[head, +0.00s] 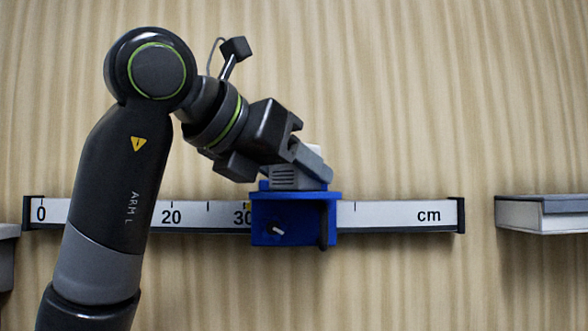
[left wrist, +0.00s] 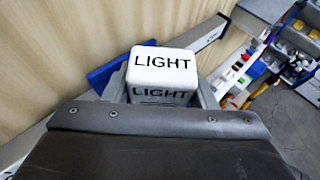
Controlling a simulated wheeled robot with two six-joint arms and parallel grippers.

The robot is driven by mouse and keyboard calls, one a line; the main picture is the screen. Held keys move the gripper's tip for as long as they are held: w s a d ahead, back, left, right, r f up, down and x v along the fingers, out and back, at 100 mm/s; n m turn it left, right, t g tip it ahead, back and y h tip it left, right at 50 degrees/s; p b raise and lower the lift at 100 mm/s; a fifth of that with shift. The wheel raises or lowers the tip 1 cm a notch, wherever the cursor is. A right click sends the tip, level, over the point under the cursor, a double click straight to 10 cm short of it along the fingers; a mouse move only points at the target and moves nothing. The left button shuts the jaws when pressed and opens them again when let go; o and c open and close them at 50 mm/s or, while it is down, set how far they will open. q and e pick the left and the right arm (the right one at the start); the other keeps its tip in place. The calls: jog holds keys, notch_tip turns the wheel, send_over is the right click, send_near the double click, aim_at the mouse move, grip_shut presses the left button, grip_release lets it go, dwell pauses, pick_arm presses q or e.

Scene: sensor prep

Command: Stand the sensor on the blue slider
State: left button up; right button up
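The sensor is a white block marked LIGHT. It shows in the left wrist view (left wrist: 161,68) between the two grey fingers of my left gripper, which appear to press on its sides. In the head view my left gripper (head: 300,172) is right above the blue slider (head: 292,220), and only a small white bit of the sensor (head: 315,151) shows behind the fingers. Whether the sensor's underside touches the slider is hidden. The blue slider also shows behind the sensor in the left wrist view (left wrist: 108,74). My right gripper is in neither view.
The slider sits on a white ruled rail (head: 390,217) marked in cm, by the 30 mark, before a wood-grain wall. A grey-and-white shelf (head: 540,214) is at the right. Shelves with colourful small items (left wrist: 290,55) stand farther off.

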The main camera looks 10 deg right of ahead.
pick_arm(q)
jog(key=o, duration=0.4)
jog(key=shift+r, duration=0.2)
jog(key=b+v, duration=0.4)
jog(key=v, duration=0.8)
